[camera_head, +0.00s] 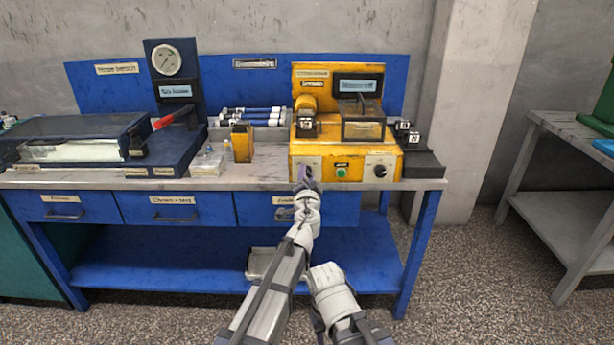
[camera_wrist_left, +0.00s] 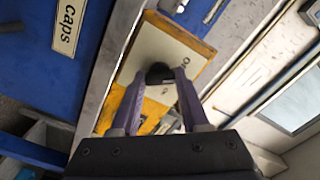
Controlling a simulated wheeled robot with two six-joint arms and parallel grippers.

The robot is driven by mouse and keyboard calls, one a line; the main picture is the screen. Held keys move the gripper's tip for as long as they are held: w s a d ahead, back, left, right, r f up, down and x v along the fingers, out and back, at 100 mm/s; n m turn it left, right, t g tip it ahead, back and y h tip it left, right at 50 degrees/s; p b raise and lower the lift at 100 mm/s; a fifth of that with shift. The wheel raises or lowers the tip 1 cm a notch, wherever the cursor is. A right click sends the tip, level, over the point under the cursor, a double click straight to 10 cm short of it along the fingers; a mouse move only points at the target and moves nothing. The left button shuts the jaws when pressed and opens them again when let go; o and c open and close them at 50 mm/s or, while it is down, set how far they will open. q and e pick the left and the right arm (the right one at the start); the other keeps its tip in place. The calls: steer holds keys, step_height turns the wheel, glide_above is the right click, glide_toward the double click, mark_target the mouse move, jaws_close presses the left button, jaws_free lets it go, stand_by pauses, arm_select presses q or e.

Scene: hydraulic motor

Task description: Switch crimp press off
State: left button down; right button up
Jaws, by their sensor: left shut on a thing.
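The yellow crimp press (camera_head: 345,158) stands on the right part of the blue bench. Its front has a pale plate at the left, a green button (camera_head: 341,172) in the middle and a black dial (camera_head: 380,170) at the right. The knob's exact setting is hidden. My right arm shows low in the head view, but its gripper does not.
A blue hose bench unit with a gauge (camera_head: 167,61) and a red lever (camera_head: 172,117) stands at the left. Labelled drawers (camera_head: 175,213) lie below the bench top.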

arm_select(q)
steer(key=shift+s+n, duration=0.1)
steer(key=shift+n, duration=0.8)
steer(key=shift+c, duration=2)
jaws_free()
steer(key=s, duration=0.7)
steer(key=shift+s, duration=0.35)
arm_select(e)
steer(key=shift+s+d, duration=0.65)
steer(key=shift+s, duration=0.2)
